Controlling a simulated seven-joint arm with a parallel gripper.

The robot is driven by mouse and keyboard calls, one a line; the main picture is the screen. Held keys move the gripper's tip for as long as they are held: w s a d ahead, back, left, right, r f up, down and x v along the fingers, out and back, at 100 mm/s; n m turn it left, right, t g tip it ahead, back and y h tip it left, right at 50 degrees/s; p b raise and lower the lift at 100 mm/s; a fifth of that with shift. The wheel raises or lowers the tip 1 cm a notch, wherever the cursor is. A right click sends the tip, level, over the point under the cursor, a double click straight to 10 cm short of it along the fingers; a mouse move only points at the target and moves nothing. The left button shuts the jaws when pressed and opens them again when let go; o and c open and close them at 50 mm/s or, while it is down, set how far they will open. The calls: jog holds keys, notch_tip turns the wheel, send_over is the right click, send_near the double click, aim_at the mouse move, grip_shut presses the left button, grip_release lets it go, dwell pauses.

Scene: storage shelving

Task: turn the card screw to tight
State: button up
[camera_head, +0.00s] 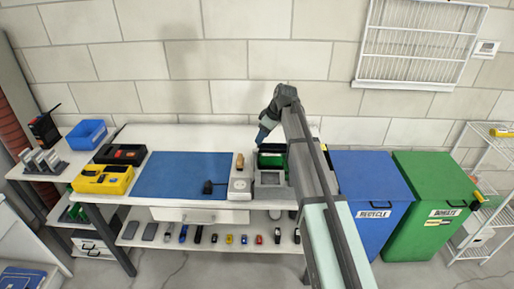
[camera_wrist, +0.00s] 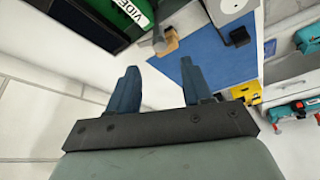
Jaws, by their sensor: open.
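A grey-black case (camera_head: 271,180) stands on the bench, with green inside it. In the wrist view, a green card (camera_wrist: 133,12) with white lettering, partly cut off, sits in the dark case. A small grey knob-like piece (camera_wrist: 158,38) shows beside the case; it may be the card screw, but I cannot tell whether it is tight. My gripper (camera_head: 261,138) is above the back left of the case, pointing down. In the wrist view, my gripper (camera_wrist: 160,78) has its two blue-grey fingers wide apart with nothing between them. My arm hides part of the case's right side.
A brown block (camera_head: 239,161) and a white box (camera_head: 240,186) stand just left of the case. A blue mat (camera_head: 185,170) holds a small black object (camera_head: 208,187). Yellow (camera_head: 103,180) and blue (camera_head: 88,134) bins lie left. The recycle bin (camera_head: 370,180) is at right.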

aim_at(255, 150)
jog(key=x, duration=0.7)
jog(key=shift+f, duration=0.2)
grip_shut()
